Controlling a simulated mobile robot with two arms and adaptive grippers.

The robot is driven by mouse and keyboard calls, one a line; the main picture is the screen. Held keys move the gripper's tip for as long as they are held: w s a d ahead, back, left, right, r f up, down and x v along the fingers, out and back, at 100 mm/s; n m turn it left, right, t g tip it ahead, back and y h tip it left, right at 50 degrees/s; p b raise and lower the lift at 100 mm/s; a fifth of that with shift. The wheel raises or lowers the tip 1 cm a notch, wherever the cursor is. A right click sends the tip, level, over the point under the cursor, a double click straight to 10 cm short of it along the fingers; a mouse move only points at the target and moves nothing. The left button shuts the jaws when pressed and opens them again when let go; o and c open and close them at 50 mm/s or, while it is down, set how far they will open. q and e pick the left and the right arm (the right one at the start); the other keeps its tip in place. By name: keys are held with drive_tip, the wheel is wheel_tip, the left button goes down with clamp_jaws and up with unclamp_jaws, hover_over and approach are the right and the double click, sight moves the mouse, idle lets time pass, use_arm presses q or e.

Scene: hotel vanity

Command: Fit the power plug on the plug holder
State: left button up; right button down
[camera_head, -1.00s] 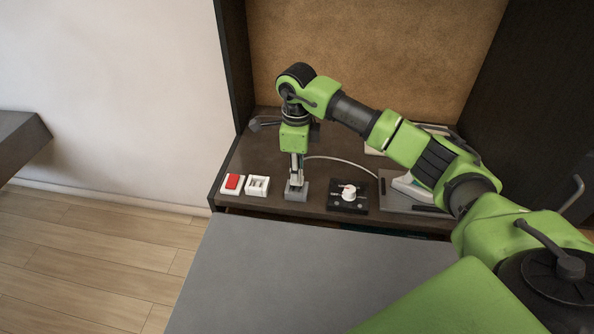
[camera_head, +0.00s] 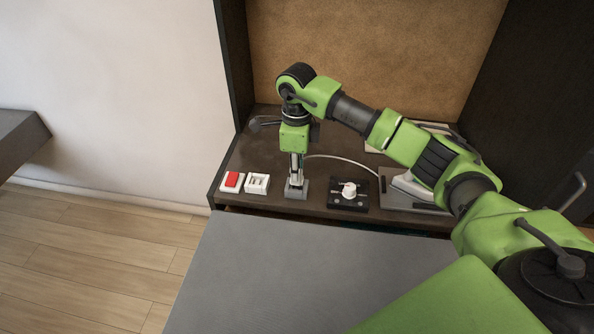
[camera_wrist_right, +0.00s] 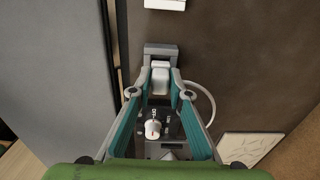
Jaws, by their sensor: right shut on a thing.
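The white power plug (camera_wrist_right: 160,75) is between the fingers of my right gripper (camera_wrist_right: 160,88) in the right wrist view, with a white cable running off to one side. My right gripper (camera_head: 297,178) points down at the grey plug holder (camera_head: 296,192) in the head view and is shut on the plug. The holder also shows as a grey bracket (camera_wrist_right: 161,48) in the right wrist view, right by the plug. The plug appears at or just above the holder; whether it is seated I cannot tell. My left gripper is not in view.
Left of the holder are a red rocker switch (camera_head: 232,180) and a white socket-like block (camera_head: 257,183). Right of it stand a black box with a white knob (camera_head: 348,190) and an appliance on a grey plate (camera_head: 407,191). A dark side panel (camera_head: 236,60) bounds the left.

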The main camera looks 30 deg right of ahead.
drive_tip(key=shift+f+b, duration=0.9)
drive_tip(key=shift+f, duration=0.35)
idle(0.5)
drive_tip(key=c, duration=1.8)
unclamp_jaws()
wheel_tip(320, 180, up, 12)
